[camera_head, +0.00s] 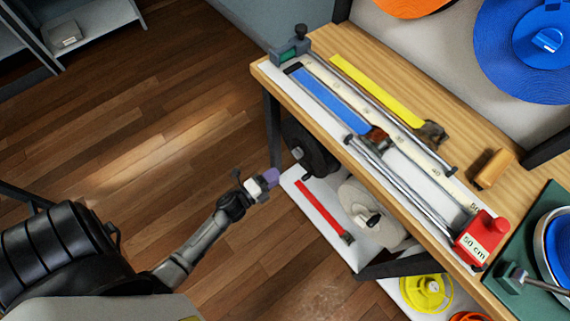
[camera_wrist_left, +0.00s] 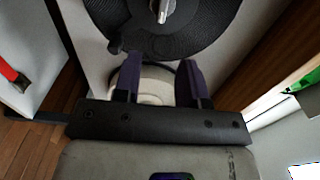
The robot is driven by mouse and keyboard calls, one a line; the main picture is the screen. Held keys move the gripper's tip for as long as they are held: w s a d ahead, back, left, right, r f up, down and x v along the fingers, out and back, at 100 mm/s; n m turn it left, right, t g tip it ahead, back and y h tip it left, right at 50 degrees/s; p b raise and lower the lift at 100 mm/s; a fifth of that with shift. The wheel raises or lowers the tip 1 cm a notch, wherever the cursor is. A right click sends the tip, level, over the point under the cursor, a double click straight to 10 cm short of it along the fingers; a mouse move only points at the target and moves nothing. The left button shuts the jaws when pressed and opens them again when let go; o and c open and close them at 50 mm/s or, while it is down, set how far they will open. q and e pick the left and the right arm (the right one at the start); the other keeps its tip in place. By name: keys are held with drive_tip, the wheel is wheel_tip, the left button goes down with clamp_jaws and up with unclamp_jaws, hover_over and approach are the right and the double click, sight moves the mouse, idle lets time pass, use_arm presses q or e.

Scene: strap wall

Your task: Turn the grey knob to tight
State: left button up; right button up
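A dark grey knob (camera_head: 302,30) tops the green-faced clamp (camera_head: 288,52) at the bench's far left corner. My left gripper (camera_head: 272,176), with purple fingers (camera_wrist_left: 160,78), is open and empty, low in front of the bench and near the black roll.
The bench (camera_head: 470,130) bears a measuring rail with blue (camera_head: 330,98) and yellow (camera_head: 375,90) straps and a red block (camera_head: 482,238) marked 50 cm. Below are the black roll (camera_head: 312,145), a white roll (camera_head: 365,205) and a red strap (camera_head: 322,208).

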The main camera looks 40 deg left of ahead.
use_arm(q)
drive_tip(key=s, duration=0.4)
drive_tip(key=shift+a+p, duration=0.2)
drive_tip(key=shift+p, duration=0.1)
idle(0.5)
